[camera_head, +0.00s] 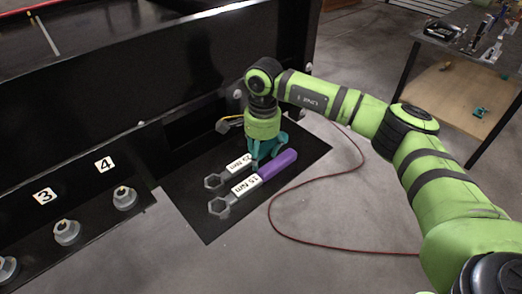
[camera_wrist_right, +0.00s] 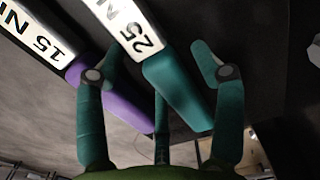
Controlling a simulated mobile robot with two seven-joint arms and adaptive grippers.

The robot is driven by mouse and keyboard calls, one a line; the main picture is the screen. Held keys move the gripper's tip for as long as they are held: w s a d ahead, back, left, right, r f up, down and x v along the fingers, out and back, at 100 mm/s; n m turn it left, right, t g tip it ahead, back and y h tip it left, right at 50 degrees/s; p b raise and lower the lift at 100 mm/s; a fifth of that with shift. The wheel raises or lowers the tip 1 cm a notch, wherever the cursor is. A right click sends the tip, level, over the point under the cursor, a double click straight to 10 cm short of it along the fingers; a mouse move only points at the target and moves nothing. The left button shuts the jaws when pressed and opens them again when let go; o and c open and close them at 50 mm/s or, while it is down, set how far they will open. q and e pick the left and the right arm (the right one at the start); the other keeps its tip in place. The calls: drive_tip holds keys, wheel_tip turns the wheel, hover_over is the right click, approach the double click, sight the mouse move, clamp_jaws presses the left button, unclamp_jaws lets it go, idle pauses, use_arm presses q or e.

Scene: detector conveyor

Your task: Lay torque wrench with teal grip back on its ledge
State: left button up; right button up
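The torque wrench with the teal grip, labelled 25 Nm (camera_head: 238,163), lies flat on the black ledge (camera_head: 207,222), beside the purple-grip 15 Nm wrench (camera_head: 275,165). In the head view its grip is mostly hidden by my right gripper (camera_head: 263,150), which points down over it. In the right wrist view the teal grip (camera_wrist_right: 177,88) runs between the fingers of my right gripper (camera_wrist_right: 158,55), with a gap visible on both sides. The gripper looks open around it. The purple grip (camera_wrist_right: 118,104) passes close by the left finger. My left gripper is not in view.
Several grey fittings (camera_head: 125,198) stand at the left by labels 3 and 4. A red cable (camera_head: 285,235) curves over the floor. A cluttered table (camera_head: 455,85) stands at the upper right.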

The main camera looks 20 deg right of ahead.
drive_tip(key=shift+s+d+f, duration=0.15)
drive_tip(key=shift+s+f, duration=0.05)
drive_tip(key=shift+f, duration=0.1)
drive_tip(key=shift+r, duration=0.2)
drive_tip(key=shift+r+p, duration=0.4)
drive_tip(key=shift+p, duration=0.25)
wheel_tip(320, 180, up, 12)
drive_tip(key=b, duration=0.4)
drive_tip(key=shift+w+d+r+b, duration=0.2)
drive_tip(key=shift+b, duration=0.1)
